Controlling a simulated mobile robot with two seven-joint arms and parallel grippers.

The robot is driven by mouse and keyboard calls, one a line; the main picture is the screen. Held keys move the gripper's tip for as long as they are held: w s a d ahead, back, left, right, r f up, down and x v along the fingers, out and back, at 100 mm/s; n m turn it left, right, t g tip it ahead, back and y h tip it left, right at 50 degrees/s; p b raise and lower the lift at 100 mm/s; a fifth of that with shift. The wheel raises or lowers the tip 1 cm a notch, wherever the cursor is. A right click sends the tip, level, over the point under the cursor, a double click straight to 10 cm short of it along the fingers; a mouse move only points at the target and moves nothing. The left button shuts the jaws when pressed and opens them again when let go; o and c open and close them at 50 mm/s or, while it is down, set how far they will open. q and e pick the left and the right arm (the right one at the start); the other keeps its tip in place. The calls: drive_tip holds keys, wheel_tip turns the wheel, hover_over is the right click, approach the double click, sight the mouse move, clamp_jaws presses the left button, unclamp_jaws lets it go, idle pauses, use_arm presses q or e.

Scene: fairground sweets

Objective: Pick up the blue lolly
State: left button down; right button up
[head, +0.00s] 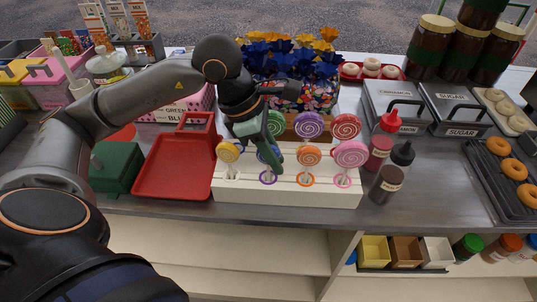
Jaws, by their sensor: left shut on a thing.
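The blue lolly (263,155) stands in the front row of a white lolly stand (285,191), between a yellow lolly (228,152) and an orange lolly (308,156). It is mostly hidden behind my left gripper. My left gripper (272,158) reaches down from above and is shut on the blue lolly. The lolly appears upright, with its stick at the stand. A green lolly (275,122), a purple lolly (309,124) and a red lolly (345,126) are in the back row. A pink lolly (351,154) is at the front right. My right gripper is not in view.
A red tray (174,167) lies left of the stand, beside a green box (116,168). Sauce bottles (386,183) stand close on the right. A flower pot (287,93) is behind. Sugar boxes (456,108) and a doughnut tray (489,181) are further right.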

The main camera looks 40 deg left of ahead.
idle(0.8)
use_arm(q)
wheel_tip(320, 180, up, 9)
drive_tip(key=shift+r+p, duration=0.15)
drive_tip(key=shift+p, duration=0.55)
drive_tip(key=shift+r, duration=0.35)
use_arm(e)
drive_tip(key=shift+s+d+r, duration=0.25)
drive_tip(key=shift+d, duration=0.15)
